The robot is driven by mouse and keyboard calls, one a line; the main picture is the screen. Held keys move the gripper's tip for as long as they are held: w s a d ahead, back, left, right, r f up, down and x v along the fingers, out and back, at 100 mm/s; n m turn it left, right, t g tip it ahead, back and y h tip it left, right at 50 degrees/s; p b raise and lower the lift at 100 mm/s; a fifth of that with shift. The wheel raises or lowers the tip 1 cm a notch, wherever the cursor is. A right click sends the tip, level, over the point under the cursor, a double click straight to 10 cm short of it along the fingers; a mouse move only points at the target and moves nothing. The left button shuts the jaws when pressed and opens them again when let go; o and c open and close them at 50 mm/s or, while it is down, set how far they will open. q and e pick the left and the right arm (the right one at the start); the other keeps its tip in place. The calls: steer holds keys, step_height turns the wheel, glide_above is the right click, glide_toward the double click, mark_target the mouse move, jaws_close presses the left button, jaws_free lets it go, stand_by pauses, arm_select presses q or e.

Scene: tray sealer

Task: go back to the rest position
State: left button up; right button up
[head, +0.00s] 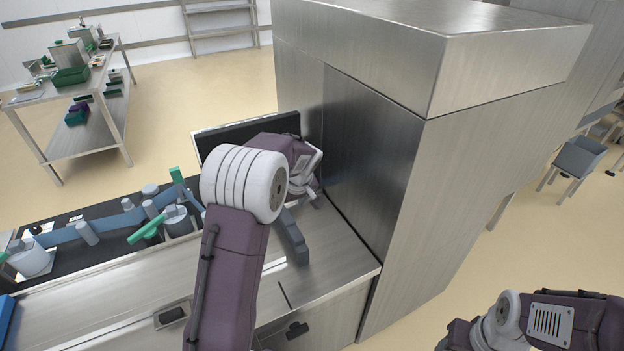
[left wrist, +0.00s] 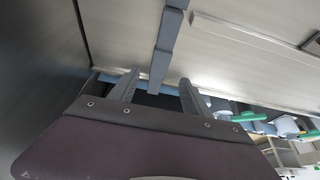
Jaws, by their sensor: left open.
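My left arm reaches over the steel table of the tray sealer (head: 330,262). Its gripper (head: 312,188) is close to the tall steel housing (head: 365,150), and my own wrist mostly hides it in the head view. In the left wrist view the two grey fingers (left wrist: 158,84) stand apart. A blue-grey bar (left wrist: 168,45) shows between and beyond them; I cannot tell whether they touch it. The bar (head: 293,238) also shows beside my wrist in the head view. My right arm is at the lower right, with its fingers out of view.
A dark conveyor (head: 110,240) with blue guide rails, grey posts and green handles (head: 148,228) runs to the left. A black panel (head: 245,133) stands behind my wrist. A steel trolley (head: 85,135) with green bins is at the far left.

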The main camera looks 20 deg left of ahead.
arm_select(q)
steer(key=s+d+r+m+h, duration=0.1)
steer(key=s+d+r, duration=0.1)
steer(key=s+d, duration=0.4)
steer(key=s+d+f+m+h, duration=0.1)
steer(key=s+d+f+m, duration=0.2)
steer(key=s, duration=0.5)
steer(key=s+d+f+m+g+h, duration=0.1)
steer(key=s+d+f+m, duration=0.2)
steer(key=s+m, duration=0.2)
steer(key=shift+s+d+f+g+h, duration=0.2)
steer(key=shift+s+g+h, duration=0.1)
steer(key=shift+s, duration=1.6)
